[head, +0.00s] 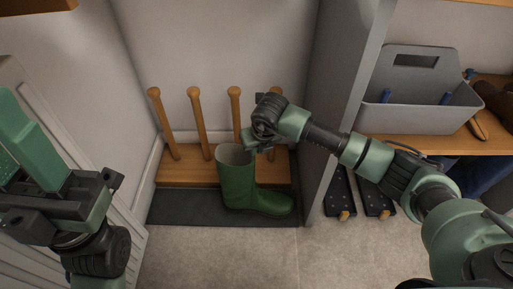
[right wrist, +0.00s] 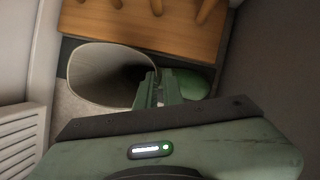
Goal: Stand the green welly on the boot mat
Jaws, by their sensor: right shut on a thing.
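The green welly (head: 240,185) stands upright in the head view, its toe pointing right. Its sole appears to be on the dark boot mat (head: 172,209), in front of the wooden peg rack. My right gripper (head: 250,146) is shut on the rim of its shaft, at the upper right side. In the right wrist view the welly's open top (right wrist: 105,75) shows left of the fingers, and its green toe (right wrist: 188,82) shows behind them.
A wooden rack (head: 185,173) with several upright pegs stands behind the mat. A grey partition (head: 345,90) rises on the right. The floor (head: 215,255) in front is clear.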

